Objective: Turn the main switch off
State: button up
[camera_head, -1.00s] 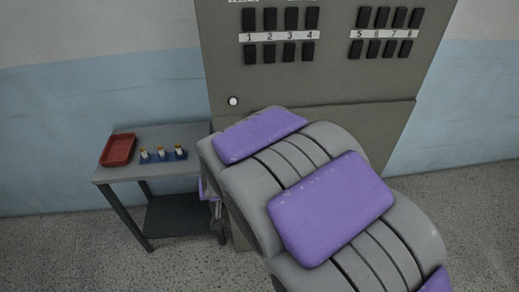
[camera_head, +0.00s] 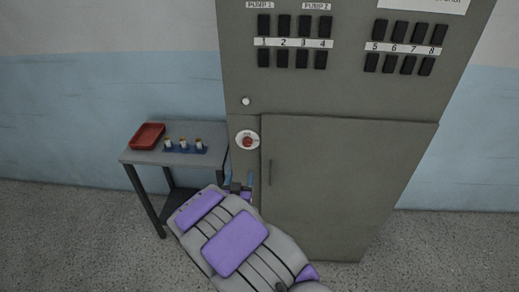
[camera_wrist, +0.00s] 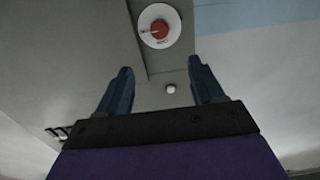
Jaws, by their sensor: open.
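The main switch (camera_head: 247,141) is a red round knob on a white disc, on the grey cabinet front just left of the door. It also shows large in the wrist view (camera_wrist: 159,29), at the top, beyond the fingers. My gripper (camera_head: 240,181) is in front of the cabinet, below the switch in the head view, partly hidden by my purple-padded arm. In the wrist view my gripper (camera_wrist: 162,88) has its two blue fingers spread apart with nothing between them. The fingers appear apart from the knob. The knob's marking is too small to read.
The cabinet (camera_head: 340,180) has a closed door with a handle (camera_head: 270,172), a small white button (camera_head: 246,101) above the switch, and rows of numbered black switches (camera_head: 292,42). A side table (camera_head: 215,135) stands left, with a red tray (camera_head: 147,136) and a blue vial rack (camera_head: 184,148).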

aim_at(247, 143)
jog(key=w+b, duration=0.1)
jog(key=w, duration=0.7)
jog(key=w+b, duration=0.1)
jog(key=w, duration=0.6)
jog(key=shift+w+d+f+b, duration=0.15)
jog(key=shift+w+d+b, duration=0.05)
jog(key=shift+w+b, duration=0.15)
jog(key=shift+w+d, duration=0.25)
jog(key=shift+w, duration=0.55)
jog(key=shift+a, duration=0.15)
jog(key=shift+c, duration=0.2)
jog(key=shift+c, duration=0.7)
jog(key=c, duration=0.9)
